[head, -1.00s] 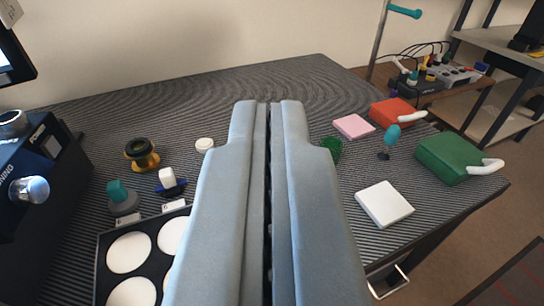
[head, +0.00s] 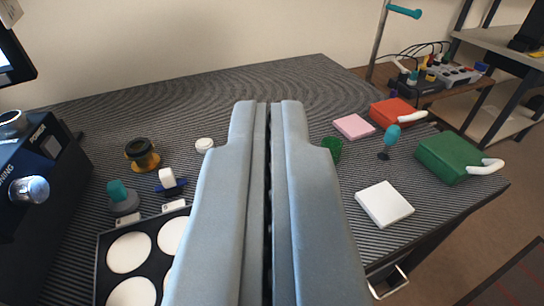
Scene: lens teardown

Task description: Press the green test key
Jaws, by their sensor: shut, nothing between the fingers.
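My gripper (head: 267,104) reaches forward over the striped table, its two grey fingers shut together with nothing between them. A small green round thing (head: 333,147) sits on the table just right of the fingers, partly hidden by the right one. A larger green block (head: 448,158) with a white curved handle lies at the table's right edge, well apart from the gripper. I cannot tell whether either green thing is the test key; no key marked as such is readable. My fingers hide the middle of the table.
A black tray with white discs (head: 129,252) and a dark machine (head: 45,190) stand at left. A white square pad (head: 384,204), pink pad (head: 354,127), red block (head: 398,112) and teal-topped tool (head: 392,137) lie at right. The table's far middle is clear.

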